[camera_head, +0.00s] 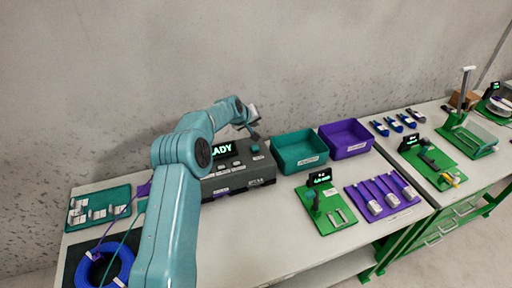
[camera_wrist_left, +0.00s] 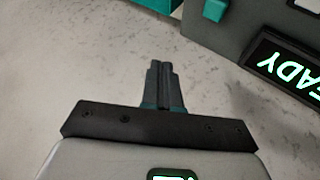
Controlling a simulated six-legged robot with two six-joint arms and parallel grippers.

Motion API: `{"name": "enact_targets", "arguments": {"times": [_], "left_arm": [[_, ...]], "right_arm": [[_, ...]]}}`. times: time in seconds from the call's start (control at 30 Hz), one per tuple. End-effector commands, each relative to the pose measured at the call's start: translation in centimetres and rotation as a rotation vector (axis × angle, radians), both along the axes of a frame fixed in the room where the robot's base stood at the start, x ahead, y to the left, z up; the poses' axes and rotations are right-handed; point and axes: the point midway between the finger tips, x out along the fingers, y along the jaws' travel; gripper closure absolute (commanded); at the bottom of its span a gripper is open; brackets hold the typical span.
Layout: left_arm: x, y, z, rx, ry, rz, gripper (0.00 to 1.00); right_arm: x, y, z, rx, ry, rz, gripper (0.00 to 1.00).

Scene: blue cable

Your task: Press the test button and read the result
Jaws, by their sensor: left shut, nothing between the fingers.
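The dark grey tester (camera_head: 262,172) stands on the table behind my left arm, which hides its left part. Its display (camera_head: 222,149) shows green letters, "ADY" visible; the display also shows in the left wrist view (camera_wrist_left: 288,72), cut off at the edge. A teal button (camera_head: 255,149) sits on the tester's top; a teal button (camera_wrist_left: 214,10) shows at the top of the wrist view. My left gripper (camera_head: 254,132) is above the tester's back right part; its fingers (camera_wrist_left: 162,68) are shut and empty, apart from the button. My right gripper is not in view.
A blue cable coil (camera_head: 97,268) lies on a dark mat at lower left, by a teal tray (camera_head: 75,217). Teal (camera_head: 300,154) and purple (camera_head: 346,145) bins stand right of the tester. A green fixture (camera_head: 335,219) and purple rack (camera_head: 407,209) stand in front. Table front is clear.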

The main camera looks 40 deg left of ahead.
Motion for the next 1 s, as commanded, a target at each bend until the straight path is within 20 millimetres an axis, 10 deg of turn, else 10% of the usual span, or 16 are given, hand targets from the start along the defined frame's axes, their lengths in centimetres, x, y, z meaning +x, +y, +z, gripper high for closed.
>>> {"name": "enact_targets", "arguments": {"times": [0.7,1.0], "left_arm": [[0.5,0.1,-8.3,0.000,0.000,0.000,1.00],[0.5,0.1,-8.8,0.000,0.000,0.000,1.00]], "right_arm": [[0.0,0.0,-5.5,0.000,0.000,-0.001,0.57],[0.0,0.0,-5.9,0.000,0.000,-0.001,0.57]]}}
